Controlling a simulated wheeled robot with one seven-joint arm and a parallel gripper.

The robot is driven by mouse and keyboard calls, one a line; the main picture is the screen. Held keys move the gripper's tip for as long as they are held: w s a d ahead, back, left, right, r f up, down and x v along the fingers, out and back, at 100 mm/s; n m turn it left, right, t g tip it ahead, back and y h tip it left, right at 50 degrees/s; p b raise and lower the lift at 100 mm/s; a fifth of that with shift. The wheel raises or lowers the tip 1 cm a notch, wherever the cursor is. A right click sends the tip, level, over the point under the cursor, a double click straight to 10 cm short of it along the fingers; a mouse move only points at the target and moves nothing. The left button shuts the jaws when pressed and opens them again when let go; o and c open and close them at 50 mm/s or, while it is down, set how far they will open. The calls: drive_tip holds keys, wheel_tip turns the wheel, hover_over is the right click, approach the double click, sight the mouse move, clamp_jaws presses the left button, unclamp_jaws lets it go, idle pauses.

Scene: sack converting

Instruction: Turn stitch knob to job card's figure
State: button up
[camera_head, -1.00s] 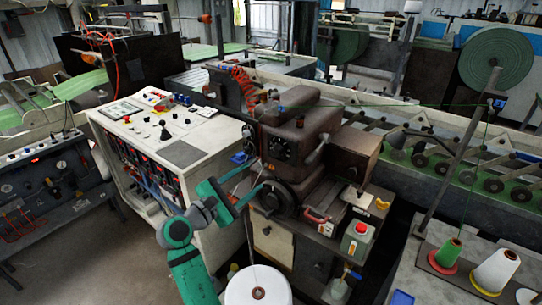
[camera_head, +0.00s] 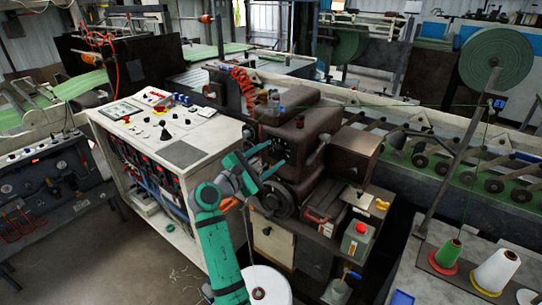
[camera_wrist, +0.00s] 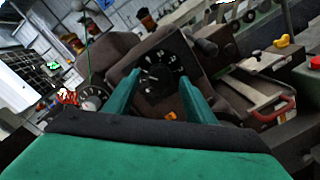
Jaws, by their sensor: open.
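The stitch knob sits on a black dial plate with white figures (camera_wrist: 168,58) on the front of the brown sewing head (camera_head: 300,115). In the wrist view the dial lies between and beyond my fingers, tilted in the picture. My gripper (camera_wrist: 158,80) is open, with a teal finger on each side of the knob area; I cannot tell whether they touch it. In the head view my gripper (camera_head: 275,156) is in front of the dial and partly covers it. The knob's exact setting is too blurred to read. I cannot make out a job card or its figure.
A black handwheel (camera_head: 273,199) is just below my gripper. A pale control console (camera_head: 205,133) stands left of the machine.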

drive_tip(key=shift+w+d, duration=0.15)
drive_tip(key=shift+w, duration=0.05)
drive_tip(key=c, duration=1)
drive_tip(key=shift+c, duration=0.2)
